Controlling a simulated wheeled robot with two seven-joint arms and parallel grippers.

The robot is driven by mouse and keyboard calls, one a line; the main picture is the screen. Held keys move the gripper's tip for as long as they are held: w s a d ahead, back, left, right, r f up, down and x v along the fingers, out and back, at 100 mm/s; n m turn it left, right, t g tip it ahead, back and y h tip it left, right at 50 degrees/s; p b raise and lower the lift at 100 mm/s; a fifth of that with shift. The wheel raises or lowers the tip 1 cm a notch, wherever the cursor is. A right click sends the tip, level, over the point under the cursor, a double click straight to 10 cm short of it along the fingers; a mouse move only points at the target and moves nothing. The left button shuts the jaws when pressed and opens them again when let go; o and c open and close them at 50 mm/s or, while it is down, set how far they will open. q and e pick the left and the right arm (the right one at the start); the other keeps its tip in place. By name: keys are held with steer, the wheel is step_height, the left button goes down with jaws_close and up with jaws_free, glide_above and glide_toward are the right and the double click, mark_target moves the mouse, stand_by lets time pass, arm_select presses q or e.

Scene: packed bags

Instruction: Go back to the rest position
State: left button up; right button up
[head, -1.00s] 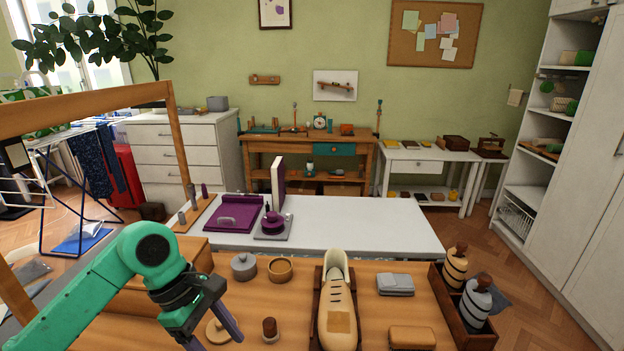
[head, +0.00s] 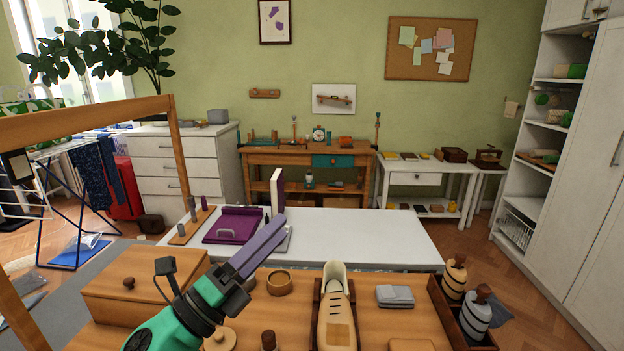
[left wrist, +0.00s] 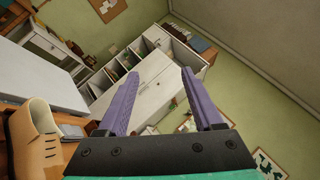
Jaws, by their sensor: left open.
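My left gripper (head: 260,245) is raised over the left part of the wooden table (head: 385,325), its purple fingers pointing up and to the right. In the left wrist view its two fingers (left wrist: 160,92) stand apart with nothing between them. In the head view it hides part of the things behind it on the white table. My right gripper is not in view.
A cream shoe (head: 336,312) stands on the wooden table, with a round wooden bowl (head: 279,283), a folded grey cloth (head: 395,296) and a wooden box (head: 145,285) around it. A purple tray (head: 234,225) lies on the white table (head: 370,235) behind.

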arm_select(q)
steer(key=w+a+f+n+t+y, duration=0.35)
steer(key=a+f+n+y, duration=0.8)
steer(key=n, duration=0.65)
steer(key=s+a+f+n+g+y, duration=0.2)
steer(key=a+f+n+g+y, duration=0.15)
steer(key=f, duration=0.25)
steer(key=s+a+f+n+g+y, duration=0.1)
steer(key=a+f+n+g+y, duration=0.15)
steer(key=f+n, duration=0.2)
steer(key=s+f+n+g, duration=0.5)
steer(key=s+f+g, duration=0.5)
steer(key=s+f, duration=0.6)
steer(key=s+f+g+h, duration=0.1)
steer(key=s+f, duration=0.2)
steer(key=f, duration=0.9)
steer(key=s+f+g, duration=0.1)
steer(key=s+f, duration=0.2)
steer(key=f, duration=1)
steer(key=s+a+f+p, duration=0.1)
steer(key=s+a+f, duration=0.1)
steer(key=s+f, duration=0.9)
steer(key=s, duration=0.3)
steer(key=shift+s, duration=0.4)
